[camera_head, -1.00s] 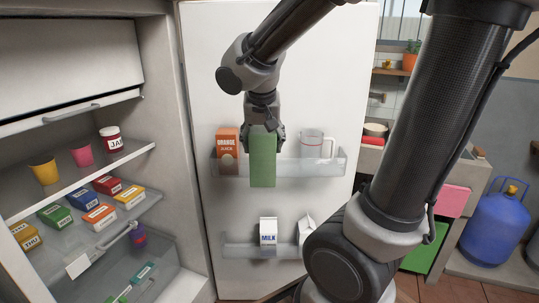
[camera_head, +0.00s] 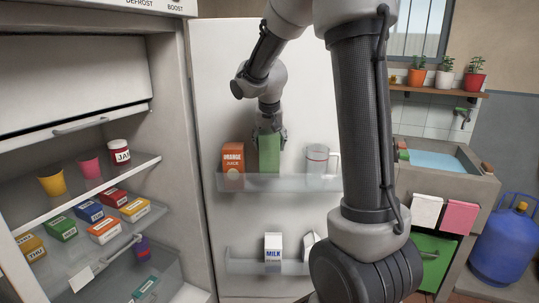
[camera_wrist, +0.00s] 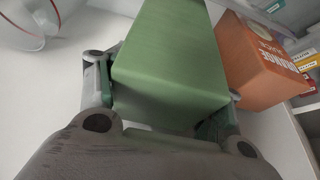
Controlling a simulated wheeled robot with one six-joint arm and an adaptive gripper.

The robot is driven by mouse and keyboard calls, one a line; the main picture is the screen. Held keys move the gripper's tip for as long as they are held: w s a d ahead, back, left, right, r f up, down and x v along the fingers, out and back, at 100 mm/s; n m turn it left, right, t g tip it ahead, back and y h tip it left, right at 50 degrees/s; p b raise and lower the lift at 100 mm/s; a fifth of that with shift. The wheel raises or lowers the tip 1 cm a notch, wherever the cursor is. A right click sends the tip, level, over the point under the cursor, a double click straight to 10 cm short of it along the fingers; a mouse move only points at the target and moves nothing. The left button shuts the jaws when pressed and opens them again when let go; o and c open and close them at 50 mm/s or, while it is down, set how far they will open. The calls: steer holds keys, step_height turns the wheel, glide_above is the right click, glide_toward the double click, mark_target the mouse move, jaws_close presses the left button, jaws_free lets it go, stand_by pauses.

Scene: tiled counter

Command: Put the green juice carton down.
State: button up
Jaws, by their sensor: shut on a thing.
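The green juice carton (camera_head: 269,157) is upright at the upper shelf (camera_head: 280,183) of the open fridge door. It is between the orange juice carton (camera_head: 232,160) and a clear jug (camera_head: 317,161). My gripper (camera_head: 269,137) comes from above and is shut on the green carton near its top. In the wrist view the carton (camera_wrist: 170,65) sits between both fingers, with the orange carton (camera_wrist: 262,62) close beside it on the right. The green carton's bottom is about level with the shelf's rim; I cannot tell whether it touches the shelf floor.
A milk carton (camera_head: 273,247) and another white carton (camera_head: 309,244) stand on the lower door shelf. Fridge shelves at left hold cups, a jam jar (camera_head: 119,152) and several small boxes. My own arm blocks the view right of the jug.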

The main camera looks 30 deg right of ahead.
mark_target(269, 154)
step_height(269, 154, down, 4)
steer(key=shift+r, duration=0.15)
steer(key=shift+w+f, duration=0.15)
steer(key=shift+f, duration=0.2)
steer(key=o, duration=1.7)
steer(key=shift+f, duration=0.15)
steer(key=shift+c, duration=0.2)
